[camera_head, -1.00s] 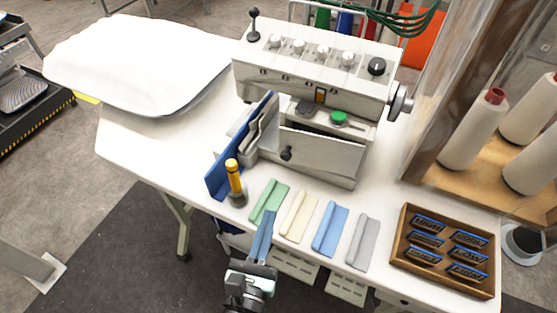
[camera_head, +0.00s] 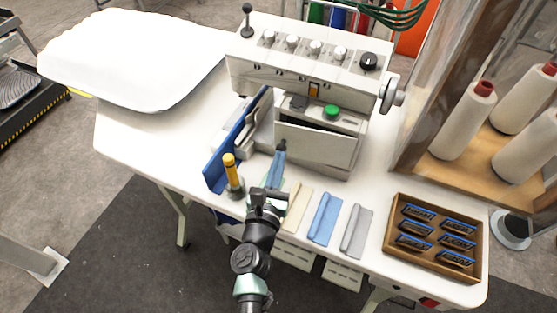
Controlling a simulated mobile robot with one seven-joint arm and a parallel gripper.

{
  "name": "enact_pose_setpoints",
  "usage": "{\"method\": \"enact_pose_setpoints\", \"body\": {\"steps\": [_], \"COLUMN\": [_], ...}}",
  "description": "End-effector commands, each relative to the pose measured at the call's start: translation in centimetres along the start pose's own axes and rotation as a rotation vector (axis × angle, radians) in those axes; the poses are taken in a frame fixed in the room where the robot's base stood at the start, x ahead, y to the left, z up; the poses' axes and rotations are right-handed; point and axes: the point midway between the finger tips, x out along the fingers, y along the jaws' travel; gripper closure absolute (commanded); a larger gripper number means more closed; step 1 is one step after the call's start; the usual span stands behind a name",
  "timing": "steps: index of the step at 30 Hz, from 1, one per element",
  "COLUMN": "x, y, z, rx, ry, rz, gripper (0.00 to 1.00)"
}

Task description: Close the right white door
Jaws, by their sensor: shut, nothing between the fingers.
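The right white door (camera_head: 318,146) is the flat panel on the front of the white sewing machine (camera_head: 305,65). It is tilted out, with a dark gap along its top edge, so it stands partly open. Its black knob (camera_head: 281,146) is at the door's left side, partly hidden by my fingers. My gripper (camera_head: 278,157) is shut and empty, with its blue fingers pointing away from me. The fingertips are at or just in front of the knob; I cannot tell whether they touch.
A blue guard (camera_head: 219,172) and a yellow-handled tool (camera_head: 230,168) stand left of my gripper. Folded cream, blue (camera_head: 325,219) and grey cloths lie to the right, and a wooden tray (camera_head: 391,238) of labels is farther right.

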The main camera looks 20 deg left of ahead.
Motion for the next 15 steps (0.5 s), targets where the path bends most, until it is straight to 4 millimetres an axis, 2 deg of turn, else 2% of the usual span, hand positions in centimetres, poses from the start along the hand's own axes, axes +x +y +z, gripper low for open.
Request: {"method": "enact_pose_setpoints", "body": {"steps": [9, 15], "x": [0.1, 2.2], "y": [0.0, 0.6], "z": [0.0, -0.1], "rx": [0.000, 0.002], "ry": [0.000, -0.002], "rz": [0.000, 0.000], "gripper": [1.00, 1.00]}}
